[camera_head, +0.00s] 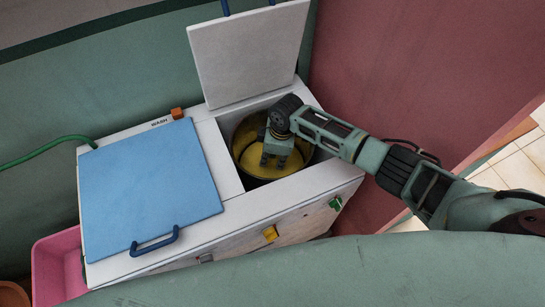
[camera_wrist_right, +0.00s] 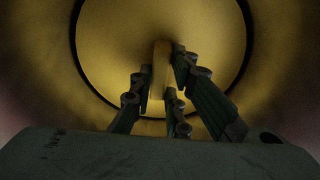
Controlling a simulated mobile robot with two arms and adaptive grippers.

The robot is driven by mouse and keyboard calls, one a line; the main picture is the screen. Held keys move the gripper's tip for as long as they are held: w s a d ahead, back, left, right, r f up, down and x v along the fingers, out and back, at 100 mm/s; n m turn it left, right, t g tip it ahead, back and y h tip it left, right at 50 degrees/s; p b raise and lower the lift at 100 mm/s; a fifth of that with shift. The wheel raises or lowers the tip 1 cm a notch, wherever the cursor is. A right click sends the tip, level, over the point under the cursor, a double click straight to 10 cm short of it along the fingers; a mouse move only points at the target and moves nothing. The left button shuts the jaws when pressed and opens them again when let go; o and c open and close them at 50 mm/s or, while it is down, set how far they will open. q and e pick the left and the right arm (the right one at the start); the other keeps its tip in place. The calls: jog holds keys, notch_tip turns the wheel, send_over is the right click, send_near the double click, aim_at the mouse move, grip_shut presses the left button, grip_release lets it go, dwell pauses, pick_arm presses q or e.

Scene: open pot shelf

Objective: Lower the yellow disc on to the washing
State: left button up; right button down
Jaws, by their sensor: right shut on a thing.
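The yellow disc (camera_head: 249,160) lies inside the round tub on the right side of the washing machine. My right gripper (camera_head: 274,161) reaches down into this tub from the right. In the right wrist view, its fingers are shut on the upright handle (camera_wrist_right: 161,72) in the middle of the yellow disc (camera_wrist_right: 115,48). A dark ring of gap shows between the disc's edge and the tub wall (camera_wrist_right: 40,60). The washing is not visible; the disc covers what is under it. My left gripper is not in view.
The machine's white lid (camera_head: 250,52) stands open behind the tub. A blue lid (camera_head: 150,180) with a dark blue handle covers the left side. A green hose (camera_head: 45,152) runs to the left. A red wall (camera_head: 400,60) rises at the right. A pink bin (camera_head: 55,265) stands lower left.

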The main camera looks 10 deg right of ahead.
jog(key=shift+f, duration=0.1)
jog(key=c, duration=1.6)
grip_release()
jog(key=r, duration=0.5)
jog(key=d+r, duration=0.1)
jog(key=r, duration=0.1)
jog(key=shift+s+r, duration=0.2)
jog(key=shift+r, duration=0.05)
